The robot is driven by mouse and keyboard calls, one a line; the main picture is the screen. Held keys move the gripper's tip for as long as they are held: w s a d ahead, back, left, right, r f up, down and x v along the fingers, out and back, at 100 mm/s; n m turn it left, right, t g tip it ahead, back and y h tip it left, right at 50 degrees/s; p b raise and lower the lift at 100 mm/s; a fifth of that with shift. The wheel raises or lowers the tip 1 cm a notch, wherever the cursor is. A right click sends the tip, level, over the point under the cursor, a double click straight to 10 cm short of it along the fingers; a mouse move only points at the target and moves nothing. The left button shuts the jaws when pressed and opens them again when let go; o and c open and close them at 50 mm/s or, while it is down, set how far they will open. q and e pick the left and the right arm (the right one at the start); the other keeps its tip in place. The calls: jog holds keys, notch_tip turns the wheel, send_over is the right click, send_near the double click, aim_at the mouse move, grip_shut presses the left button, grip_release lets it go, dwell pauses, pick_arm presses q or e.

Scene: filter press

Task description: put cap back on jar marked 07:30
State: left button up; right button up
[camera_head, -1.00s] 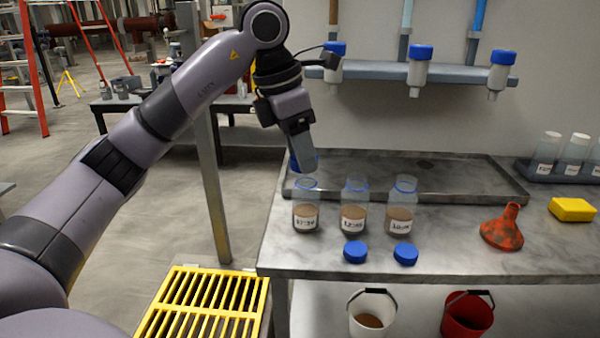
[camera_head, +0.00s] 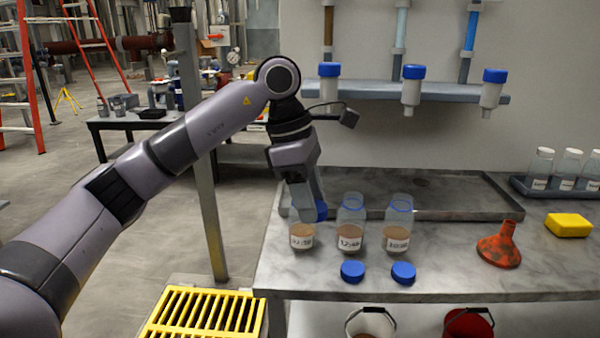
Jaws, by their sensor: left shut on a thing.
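Three clear jars with brown contents and white labels stand in a row on the metal bench. The left jar (camera_head: 302,236) has a blurred label that seems to end in 30; its upper part is hidden by my left gripper. The middle jar (camera_head: 350,228) and right jar (camera_head: 397,229) stand open. I cannot tell whether the cap touches the rim. Two more blue caps, one (camera_head: 352,271) and another (camera_head: 403,273), lie in front. My right gripper is not in view.
A shallow metal tray (camera_head: 480,206) lies behind the jars. An orange funnel (camera_head: 499,246) and yellow sponge (camera_head: 568,225) are on the right. A rack of capped bottles (camera_head: 540,193) stands at the far right. A shelf (camera_head: 455,96) with blue-topped fittings hangs above.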

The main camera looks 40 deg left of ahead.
pick_arm(q)
jog(key=s+d+f+m+g+y, duration=0.1)
jog(key=s+d+f+m+g, duration=0.1)
jog(key=f+m, duration=0.6)
jog(key=s+d+f+m+g+y, duration=0.1)
jog(key=s+d+f+m+g, duration=0.1)
jog(key=f+m, duration=0.6)
jog(key=s+d+m, duration=0.1)
jog(key=d+m, duration=0.1)
jog(key=m, duration=0.4)
jog(key=shift+s+d+y, duration=0.15)
jog(key=shift+s+y, duration=0.15)
jog(key=shift+y, duration=0.1)
jog(key=shift+r, duration=0.1)
